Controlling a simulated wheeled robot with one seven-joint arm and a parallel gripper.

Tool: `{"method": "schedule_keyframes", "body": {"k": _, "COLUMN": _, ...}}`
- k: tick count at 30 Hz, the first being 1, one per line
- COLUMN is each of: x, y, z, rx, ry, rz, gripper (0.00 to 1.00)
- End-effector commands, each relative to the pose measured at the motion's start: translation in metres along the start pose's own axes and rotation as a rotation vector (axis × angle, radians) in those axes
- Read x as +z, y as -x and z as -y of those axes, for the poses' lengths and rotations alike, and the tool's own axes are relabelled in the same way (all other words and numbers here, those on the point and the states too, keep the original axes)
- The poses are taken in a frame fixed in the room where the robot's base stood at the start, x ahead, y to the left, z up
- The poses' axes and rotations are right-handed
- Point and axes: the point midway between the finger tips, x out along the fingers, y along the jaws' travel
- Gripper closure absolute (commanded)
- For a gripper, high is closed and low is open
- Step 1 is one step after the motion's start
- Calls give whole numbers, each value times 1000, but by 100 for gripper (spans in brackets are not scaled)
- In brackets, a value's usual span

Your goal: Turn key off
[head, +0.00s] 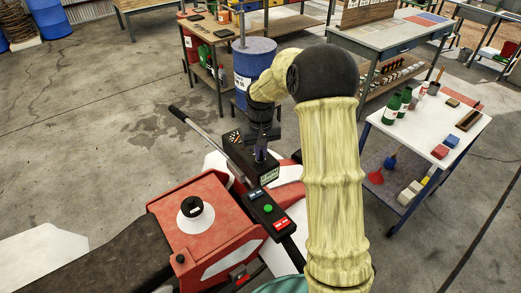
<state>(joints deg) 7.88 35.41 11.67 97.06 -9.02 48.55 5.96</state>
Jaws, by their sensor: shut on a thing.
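My gripper (261,152) points down at the black dash unit (240,160) in the middle of the red and white vehicle's handlebar. It is shut at the top of this unit, where the key sits. The key is hidden by the fingers or too small to make out, so its turn position cannot be told. A dial shows on the dash to the left of the gripper, and a small pale display shows on its near right side.
The handlebar (196,125) crosses beside the dash, with a switch box (269,209) at its near end. The red tank (222,240) with a black cap is close in front. A white-topped cart (430,145) stands at right. The floor at left is largely clear.

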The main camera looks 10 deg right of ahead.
Motion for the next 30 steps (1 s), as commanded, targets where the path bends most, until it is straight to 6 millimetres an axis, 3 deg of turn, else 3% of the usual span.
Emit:
{"method": "schedule_keyframes", "body": {"k": 12, "x": -2, "y": 2, "z": 0, "rx": 1, "ry": 304, "rz": -7, "gripper": 100}}
{"method": "schedule_keyframes", "body": {"k": 30, "x": -2, "y": 2, "z": 1, "rx": 1, "ry": 380, "rz": -10, "gripper": 100}}
